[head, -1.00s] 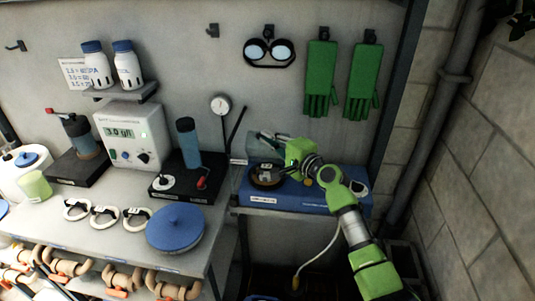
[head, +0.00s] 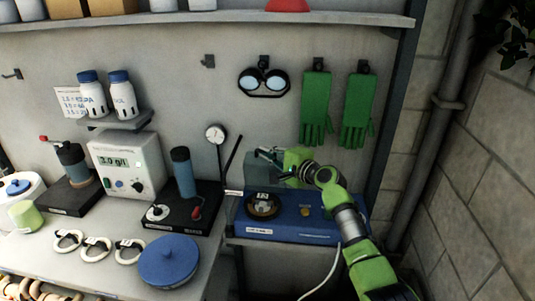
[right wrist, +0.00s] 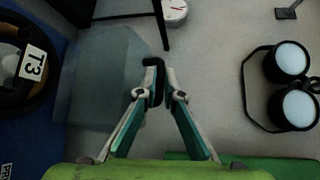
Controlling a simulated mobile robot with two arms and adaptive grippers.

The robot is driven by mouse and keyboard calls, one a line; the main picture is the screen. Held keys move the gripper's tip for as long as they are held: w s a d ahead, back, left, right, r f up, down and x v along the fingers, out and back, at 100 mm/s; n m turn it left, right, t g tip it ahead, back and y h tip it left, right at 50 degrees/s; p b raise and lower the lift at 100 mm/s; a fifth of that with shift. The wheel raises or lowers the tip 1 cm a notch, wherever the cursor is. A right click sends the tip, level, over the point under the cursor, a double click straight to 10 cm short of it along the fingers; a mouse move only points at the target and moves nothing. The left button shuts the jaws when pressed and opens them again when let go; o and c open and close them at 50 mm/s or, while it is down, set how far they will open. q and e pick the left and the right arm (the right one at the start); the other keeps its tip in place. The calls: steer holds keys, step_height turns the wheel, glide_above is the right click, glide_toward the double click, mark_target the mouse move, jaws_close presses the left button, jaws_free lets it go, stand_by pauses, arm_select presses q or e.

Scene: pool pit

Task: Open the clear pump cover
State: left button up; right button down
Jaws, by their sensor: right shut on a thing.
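The clear pump cover (head: 256,176) is a see-through, greyish panel standing raised at the back of the blue pump unit (head: 310,233). It also shows in the right wrist view (right wrist: 103,75), left of the fingers. Below it the round dark pump head (head: 262,206) is uncovered; its "T3" tag (right wrist: 33,64) shows in the right wrist view. My right gripper (head: 266,156) is at the cover's top edge. In the right wrist view its fingers (right wrist: 158,92) are shut on a black hooked handle (right wrist: 154,68). Where the handle joins the cover is hard to see. My left gripper is out of view.
Goggles (head: 264,81) and green gloves (head: 316,108) hang on the wall behind my right arm. A round gauge (head: 215,134) is at the left. The bench (head: 105,262) holds a meter, a blue lid and several white rings. A brick wall and pipe stand at the right.

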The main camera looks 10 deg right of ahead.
steer(key=shift+w+r, duration=0.1)
steer(key=shift+r, duration=0.5)
steer(key=c, duration=2.2)
jaws_free()
steer(key=shift+o, duration=0.2)
steer(key=shift+s, duration=0.25)
steer(key=shift+f, duration=0.3)
steer(key=v, duration=1.2)
steer(key=shift+a, duration=0.1)
